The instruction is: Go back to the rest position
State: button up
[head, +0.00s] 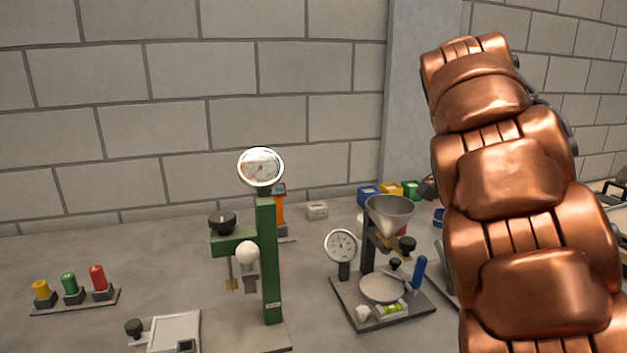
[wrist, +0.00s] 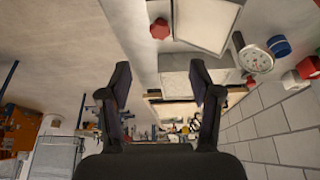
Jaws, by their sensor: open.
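My gripper (wrist: 160,95) shows in the wrist view with its two dark fingers spread apart. Nothing is between the fingertips. In the head view my copper-coloured arm rises at the right and bends at the top; the gripper itself is not visible there. In the wrist view, the gripper seems to hang in free space, with a pale box-like surface (wrist: 205,22) and a red knob (wrist: 159,29) beyond it at the top.
A green press-like stand with a dial (head: 268,260) stands on the grey bench. To its right is a funnel (head: 390,212) on a dark base. Yellow, green and red pegs (head: 97,278) stand at the left. A block wall (head: 150,90) closes the back.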

jog(key=s+a+f+n+g+y, duration=0.1)
jog(key=s+a+f+n, duration=0.4)
jog(key=s+f, duration=0.4)
jog(key=s+a+f+n+g+y, duration=0.15)
jog(key=s+a+f+n, duration=0.45)
jog(key=s, duration=0.6)
jog(key=s+a+f+n+g+y, duration=0.15)
jog(key=s+a+f+n, duration=0.35)
jog(key=s+f, duration=0.5)
notch_tip(320, 180, up, 14)
jog(key=w+t+p, duration=0.1)
jog(key=p, duration=1.2)
jog(key=shift+d+r+t+p, duration=0.25)
jog(key=shift+t+p, duration=0.05)
jog(key=shift+p, duration=0.05)
